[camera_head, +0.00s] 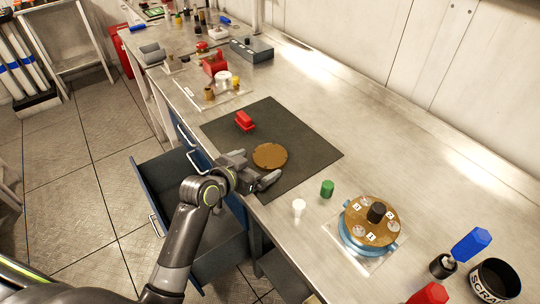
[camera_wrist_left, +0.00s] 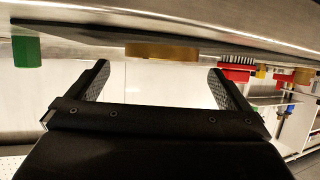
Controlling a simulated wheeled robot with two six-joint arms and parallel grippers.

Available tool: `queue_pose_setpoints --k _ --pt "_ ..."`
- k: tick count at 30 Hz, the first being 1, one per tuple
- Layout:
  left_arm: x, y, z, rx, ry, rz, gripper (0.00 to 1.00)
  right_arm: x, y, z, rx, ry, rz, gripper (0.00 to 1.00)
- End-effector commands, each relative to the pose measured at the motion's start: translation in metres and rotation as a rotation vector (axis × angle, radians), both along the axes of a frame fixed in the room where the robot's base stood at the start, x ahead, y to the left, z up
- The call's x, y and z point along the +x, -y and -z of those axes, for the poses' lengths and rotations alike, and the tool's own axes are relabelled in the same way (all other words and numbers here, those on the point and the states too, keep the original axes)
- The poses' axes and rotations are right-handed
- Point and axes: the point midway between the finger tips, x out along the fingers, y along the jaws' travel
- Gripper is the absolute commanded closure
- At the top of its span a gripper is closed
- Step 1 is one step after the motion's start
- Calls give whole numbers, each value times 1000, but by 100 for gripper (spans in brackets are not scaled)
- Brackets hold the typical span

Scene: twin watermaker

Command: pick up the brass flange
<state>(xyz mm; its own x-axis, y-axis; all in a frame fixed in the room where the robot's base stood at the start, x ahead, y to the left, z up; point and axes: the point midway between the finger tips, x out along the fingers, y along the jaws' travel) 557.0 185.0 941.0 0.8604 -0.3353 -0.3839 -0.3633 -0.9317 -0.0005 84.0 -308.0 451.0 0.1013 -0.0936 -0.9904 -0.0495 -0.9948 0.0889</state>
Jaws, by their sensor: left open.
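The brass flange (camera_head: 270,156), a flat round disc, lies on the dark mat (camera_head: 308,147) on the workbench. It also shows edge-on in the left wrist view (camera_wrist_left: 162,52), beyond and between my fingers. My left gripper (camera_head: 254,171) is at the front edge of the bench, just in front of the flange. Its two fingers are apart with nothing between them, and they look clear of the flange. The gripper is in the left wrist view (camera_wrist_left: 160,92) too. My right gripper is not in view.
A green cap (camera_head: 327,188) and a white piece (camera_head: 299,207) stand to the right. A blue housing (camera_head: 366,243) with a numbered brass plate stands further right. An open drawer (camera_head: 168,172) juts out below the bench.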

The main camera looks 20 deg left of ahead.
Motion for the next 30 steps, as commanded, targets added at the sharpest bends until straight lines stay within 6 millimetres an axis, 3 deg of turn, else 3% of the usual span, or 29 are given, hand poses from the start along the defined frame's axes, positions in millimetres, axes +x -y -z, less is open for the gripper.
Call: queue_pose_setpoints --k 15,25,30 --pt "44 14 13 -1 0 0 0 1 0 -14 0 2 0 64" --pt "49 16 15 -1 1 -1 0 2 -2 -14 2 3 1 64" --pt "48 16 15 -1 1 -1 20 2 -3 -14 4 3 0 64"
